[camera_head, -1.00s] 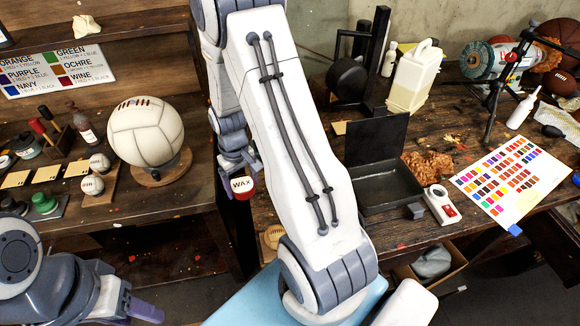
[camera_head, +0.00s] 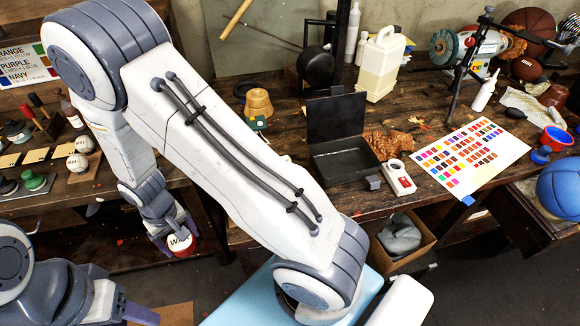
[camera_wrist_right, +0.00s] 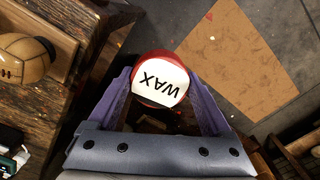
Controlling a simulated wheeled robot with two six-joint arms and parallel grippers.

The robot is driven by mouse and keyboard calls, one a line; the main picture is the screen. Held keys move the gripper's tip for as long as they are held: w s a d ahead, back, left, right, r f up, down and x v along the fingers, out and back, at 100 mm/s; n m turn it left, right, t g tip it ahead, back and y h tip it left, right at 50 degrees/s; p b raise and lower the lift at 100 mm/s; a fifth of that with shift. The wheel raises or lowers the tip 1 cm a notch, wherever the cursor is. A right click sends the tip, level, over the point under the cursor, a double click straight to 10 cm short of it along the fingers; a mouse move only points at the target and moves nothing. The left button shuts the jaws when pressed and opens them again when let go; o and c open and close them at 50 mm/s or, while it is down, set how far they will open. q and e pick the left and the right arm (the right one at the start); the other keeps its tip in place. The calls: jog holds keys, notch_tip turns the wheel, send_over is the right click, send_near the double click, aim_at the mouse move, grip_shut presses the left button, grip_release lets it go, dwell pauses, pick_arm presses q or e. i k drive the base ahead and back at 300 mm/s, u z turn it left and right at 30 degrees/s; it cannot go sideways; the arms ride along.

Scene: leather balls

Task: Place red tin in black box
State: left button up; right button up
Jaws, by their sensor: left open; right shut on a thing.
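The red tin (camera_head: 184,245) with a white lid marked WAX is in my right gripper (camera_head: 174,238), held over the floor off the front of the workbench. In the right wrist view the tin (camera_wrist_right: 160,80) sits between the two purple fingers of my right gripper (camera_wrist_right: 160,92), which are shut on it. The black box (camera_head: 345,163) stands on the workbench with its lid raised at the back; its visible inside looks empty. The tin is well to the left of the box and apart from it. My left gripper (camera_head: 140,313) is open at the lower left, partly cut off by the frame's edge.
A colour chart (camera_head: 470,157) lies further right. A cardboard box (camera_head: 405,245) is below the bench. My right arm crosses the middle of the view.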

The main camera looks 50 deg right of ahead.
aim_at(354, 163)
jog(key=u, duration=1.4)
jog(key=k, duration=1.1)
jog(key=z, duration=1.9)
jog(key=i, duration=0.5)
jog(key=z, duration=0.05)
